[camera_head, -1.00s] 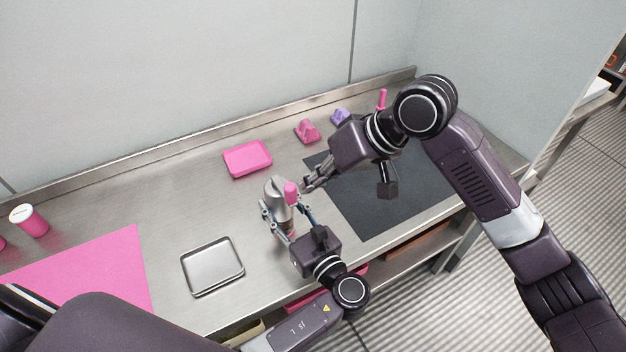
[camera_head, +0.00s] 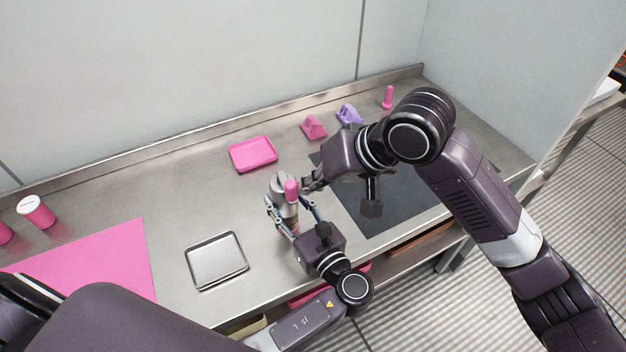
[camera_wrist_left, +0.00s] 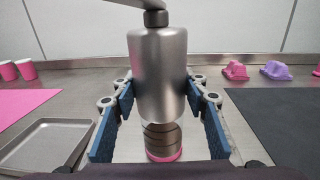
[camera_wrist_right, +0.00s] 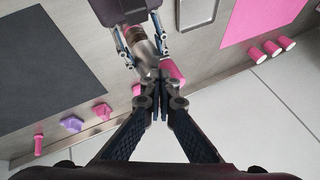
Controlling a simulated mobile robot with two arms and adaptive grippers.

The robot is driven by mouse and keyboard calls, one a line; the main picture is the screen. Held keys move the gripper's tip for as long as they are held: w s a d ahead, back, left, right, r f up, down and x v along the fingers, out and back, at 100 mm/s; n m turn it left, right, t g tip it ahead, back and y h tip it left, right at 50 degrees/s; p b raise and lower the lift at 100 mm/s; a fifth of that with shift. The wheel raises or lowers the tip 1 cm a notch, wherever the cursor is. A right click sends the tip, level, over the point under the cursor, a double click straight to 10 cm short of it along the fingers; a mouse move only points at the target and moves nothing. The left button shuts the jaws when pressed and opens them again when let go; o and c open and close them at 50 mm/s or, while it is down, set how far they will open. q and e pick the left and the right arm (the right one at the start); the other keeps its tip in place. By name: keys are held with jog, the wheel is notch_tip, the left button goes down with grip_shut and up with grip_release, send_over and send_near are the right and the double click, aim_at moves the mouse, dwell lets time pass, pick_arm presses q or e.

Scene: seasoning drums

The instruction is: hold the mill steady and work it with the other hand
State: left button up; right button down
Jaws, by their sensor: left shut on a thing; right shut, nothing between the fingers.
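The mill (camera_head: 281,186) is a silver cylinder standing upright on the steel counter, with a crank on top that carries a pink knob (camera_head: 292,190). In the left wrist view the mill body (camera_wrist_left: 158,75) has a clear lower section with dark contents and a pink base ring (camera_wrist_left: 163,156). My left gripper (camera_head: 291,213) is shut around the mill body, one finger on each side. My right gripper (camera_head: 307,185) is shut and empty beside the pink knob. In the right wrist view its fingertips (camera_wrist_right: 160,80) overlap the knob's edge (camera_wrist_right: 174,74); I cannot tell whether they touch.
A steel tray (camera_head: 217,279) and a pink mat (camera_head: 100,262) lie to the left. A pink tray (camera_head: 252,154) lies behind the mill. A dark mat (camera_head: 400,205) lies under my right arm.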

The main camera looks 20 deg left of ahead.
aim_at(286, 189)
jog(key=shift+s+a, duration=1)
jog(key=shift+s, duration=0.15)
jog(key=shift+s+a+m, duration=0.15)
jog(key=shift+s+a, duration=0.25)
jog(key=shift+a, duration=0.2)
jog(key=shift+s+a+m, duration=0.15)
jog(key=shift+s+a, duration=0.2)
jog(key=shift+a, duration=0.25)
jog(key=shift+w+d+t, duration=0.1)
jog(key=shift+w+t, duration=0.1)
jog(key=shift+t, duration=0.1)
jog(key=shift+w+d, duration=0.2)
jog(key=shift+w, duration=0.45)
jog(key=shift+d, duration=0.1)
